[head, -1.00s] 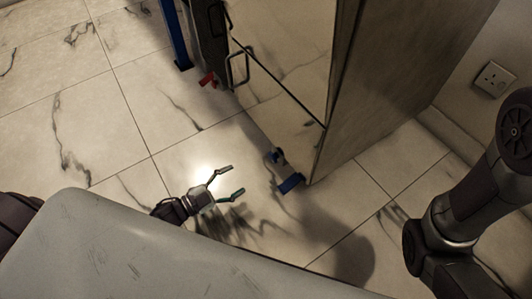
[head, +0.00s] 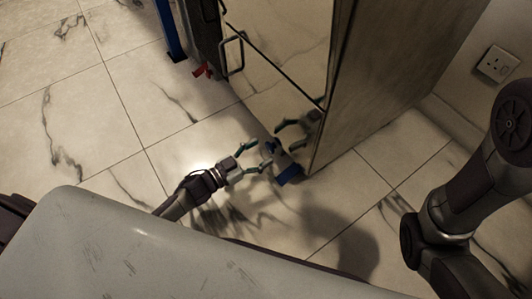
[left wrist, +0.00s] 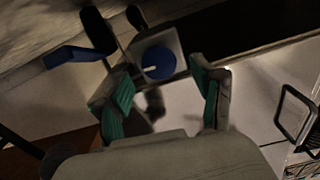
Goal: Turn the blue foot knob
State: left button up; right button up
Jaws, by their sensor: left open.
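The blue foot knob (left wrist: 158,62) is a round dial with a white mark, set on a pale block, in the left wrist view. In the head view the knob (head: 271,147) shows small and dark blue at the cabinet's lower corner. My left gripper (head: 262,157) is open, its fingertips close to the knob. In the left wrist view the teal-padded fingers of the gripper (left wrist: 161,80) stand apart on either side below the knob, with nothing held. Contact cannot be told. My right gripper is out of view.
The cabinet (head: 375,75) rises behind the knob, its shiny front mirroring my gripper. A blue bracket (head: 289,175) sits beside the knob. A red part (head: 203,70) and a door handle (head: 234,53) lie up-left.

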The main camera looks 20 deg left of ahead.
pick_arm(q)
jog(key=shift+b+x, duration=0.4)
jog(key=shift+x, duration=0.9)
jog(key=c, duration=1.1)
jog(key=shift+s+m+p, duration=0.1)
jog(key=shift+m+p, duration=0.25)
jog(key=shift+m, duration=0.45)
jog(key=o, duration=1.1)
jog(key=v, duration=1.2)
